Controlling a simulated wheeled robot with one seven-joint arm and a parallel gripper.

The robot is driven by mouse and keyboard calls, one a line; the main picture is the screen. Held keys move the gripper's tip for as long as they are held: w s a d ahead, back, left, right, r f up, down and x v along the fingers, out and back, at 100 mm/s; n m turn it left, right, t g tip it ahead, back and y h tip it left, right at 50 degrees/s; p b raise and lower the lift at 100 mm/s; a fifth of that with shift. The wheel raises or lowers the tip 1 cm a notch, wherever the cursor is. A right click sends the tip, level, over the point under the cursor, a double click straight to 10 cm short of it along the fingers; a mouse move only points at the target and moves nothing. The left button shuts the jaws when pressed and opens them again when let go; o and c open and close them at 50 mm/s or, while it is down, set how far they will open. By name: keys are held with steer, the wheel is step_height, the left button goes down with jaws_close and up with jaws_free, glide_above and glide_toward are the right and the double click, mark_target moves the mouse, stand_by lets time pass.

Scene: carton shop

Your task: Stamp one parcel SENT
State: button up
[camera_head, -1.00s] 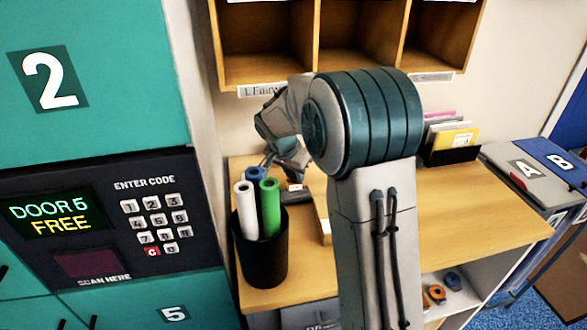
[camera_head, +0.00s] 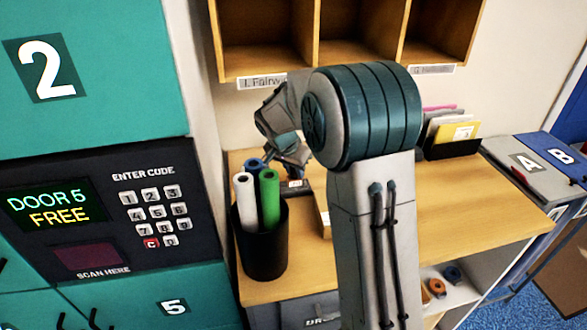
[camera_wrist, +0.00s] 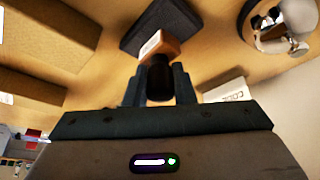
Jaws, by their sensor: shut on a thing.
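In the wrist view my gripper (camera_wrist: 157,88) is shut on the dark handle of a stamp (camera_wrist: 160,45). The stamp's wooden block has a pale label and points away from my fingers. A dark grey pad (camera_wrist: 162,22) lies just beyond the block; I cannot tell whether they touch. A brown parcel (camera_wrist: 45,35) lies at the left of the wrist view, and a second brown box (camera_wrist: 30,87) is below it. In the head view a parcel (camera_head: 322,208) shows partly behind my arm, which hides much of the desk. My fingertips are unclear there.
A black cup (camera_head: 263,240) with rolled tubes stands at the desk's left. A card holder (camera_head: 452,149) is at the back right. Wooden pigeonholes (camera_head: 345,35) hang above. A white card (camera_wrist: 226,91) and a round dish (camera_wrist: 280,25) show right. The desk's right (camera_head: 470,205) is clear.

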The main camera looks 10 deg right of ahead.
steer(key=shift+s+f+b, duration=0.15)
steer(key=shift+f+b, duration=0.5)
steer(key=shift+b, duration=0.15)
stand_by(1.9)
steer(key=shift+r+p, duration=1.85)
steer(key=shift+r, duration=1.85)
